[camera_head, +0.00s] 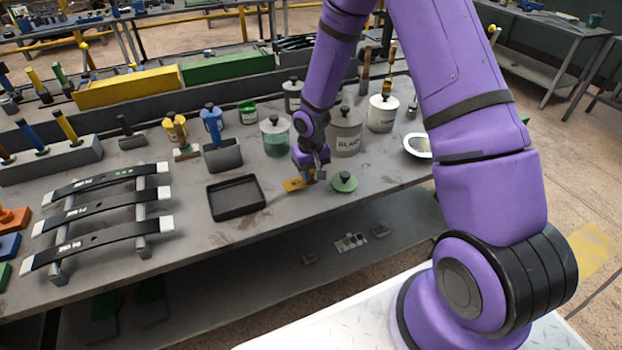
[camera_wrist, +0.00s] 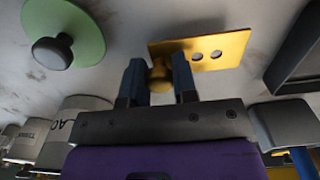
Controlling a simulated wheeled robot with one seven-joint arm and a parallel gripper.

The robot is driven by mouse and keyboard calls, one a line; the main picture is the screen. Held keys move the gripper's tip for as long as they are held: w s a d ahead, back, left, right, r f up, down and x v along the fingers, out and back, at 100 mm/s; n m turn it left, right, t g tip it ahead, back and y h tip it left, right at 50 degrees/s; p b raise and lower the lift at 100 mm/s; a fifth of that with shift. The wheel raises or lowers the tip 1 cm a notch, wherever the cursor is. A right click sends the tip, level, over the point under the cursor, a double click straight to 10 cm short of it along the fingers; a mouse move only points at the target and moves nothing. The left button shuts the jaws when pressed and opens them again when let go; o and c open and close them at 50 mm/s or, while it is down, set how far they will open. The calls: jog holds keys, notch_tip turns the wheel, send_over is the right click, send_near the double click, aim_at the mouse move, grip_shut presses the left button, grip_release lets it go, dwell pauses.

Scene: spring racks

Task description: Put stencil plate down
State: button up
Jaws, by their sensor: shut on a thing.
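The stencil plate (camera_wrist: 228,52) is a thin yellow-gold plate with two round holes and a knob. In the wrist view my gripper (camera_wrist: 160,75) is shut on its knob, one finger on each side. In the head view the plate (camera_head: 293,185) shows at the front of the bench, just left of my gripper (camera_head: 311,178). The plate is at or very close to the bench top (camera_head: 215,238); I cannot tell whether it touches.
A green lid (camera_head: 344,182) with a dark knob lies right of my gripper. A black tray (camera_head: 236,198) is to the left. Behind stand a grey labelled canister (camera_head: 345,132) and a green-banded jar (camera_head: 275,138). A white bowl (camera_head: 418,146) is at right.

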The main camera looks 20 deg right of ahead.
jog(key=shift+f, duration=1.15)
jog(key=shift+f, duration=0.15)
jog(key=o, duration=0.8)
